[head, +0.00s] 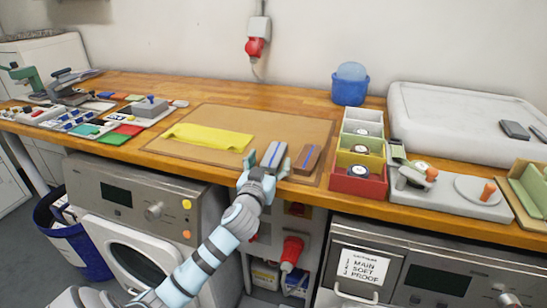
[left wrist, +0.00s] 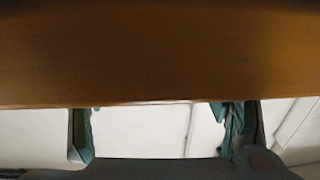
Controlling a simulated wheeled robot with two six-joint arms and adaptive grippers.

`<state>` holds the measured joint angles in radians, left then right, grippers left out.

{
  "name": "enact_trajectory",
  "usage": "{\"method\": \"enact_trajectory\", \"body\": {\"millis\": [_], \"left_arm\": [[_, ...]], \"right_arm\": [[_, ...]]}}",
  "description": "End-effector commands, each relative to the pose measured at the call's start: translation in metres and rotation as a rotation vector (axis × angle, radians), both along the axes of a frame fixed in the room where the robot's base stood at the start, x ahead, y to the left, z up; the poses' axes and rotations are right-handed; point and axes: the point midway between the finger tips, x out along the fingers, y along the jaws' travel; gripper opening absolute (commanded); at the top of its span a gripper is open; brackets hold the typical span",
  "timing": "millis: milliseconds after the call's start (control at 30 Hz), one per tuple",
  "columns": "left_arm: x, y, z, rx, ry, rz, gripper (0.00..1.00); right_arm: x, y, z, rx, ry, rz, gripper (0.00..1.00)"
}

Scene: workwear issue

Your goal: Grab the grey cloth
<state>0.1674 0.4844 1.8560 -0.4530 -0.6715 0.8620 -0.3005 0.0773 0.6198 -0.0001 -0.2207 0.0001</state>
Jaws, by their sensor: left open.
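The grey cloth (head: 272,154) looks like a small folded grey piece with a blue stripe. It lies on the brown mat (head: 322,130) near the counter's front edge. My left gripper (head: 267,163) is open at that edge, its fingers appearing on either side of the cloth's near end in the head view. I cannot tell whether it touches the cloth. In the left wrist view the two fingers (left wrist: 160,125) stand wide apart with nothing seen between them. The cloth is not visible there. My right gripper is not in view.
A brown folded piece (head: 307,159) lies close right of the cloth. A yellow cloth (head: 207,138) lies to the left. Stacked bins (head: 359,184) stand to the right. The wooden counter edge (left wrist: 160,98) fills much of the wrist view. The mat's back is clear.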

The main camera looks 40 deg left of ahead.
Motion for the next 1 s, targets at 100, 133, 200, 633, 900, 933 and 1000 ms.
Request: {"method": "enact_trajectory", "body": {"millis": [100,133,200,633,900,933,1000], "left_arm": [[0.0,0.0,0.0,0.0,0.0,0.0,0.68],[0.0,0.0,0.0,0.0,0.0,0.0,0.64],[-0.001,0.0,0.0,0.001,0.0,0.0,0.52],[-0.001,0.0,0.001,0.001,0.001,0.0,0.2],[-0.001,0.0,0.037,0.002,-0.002,0.0,0.2],[0.0,0.0,0.048,0.003,-0.004,0.0,0.2],[-0.001,0.0,0.07,0.004,-0.004,0.0,0.2]], "right_arm": [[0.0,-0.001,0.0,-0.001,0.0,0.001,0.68],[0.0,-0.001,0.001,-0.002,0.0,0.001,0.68],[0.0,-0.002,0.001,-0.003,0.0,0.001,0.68],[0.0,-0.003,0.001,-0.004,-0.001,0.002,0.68],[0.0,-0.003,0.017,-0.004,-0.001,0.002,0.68],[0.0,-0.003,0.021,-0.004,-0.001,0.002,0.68],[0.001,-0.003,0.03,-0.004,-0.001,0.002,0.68]]}}
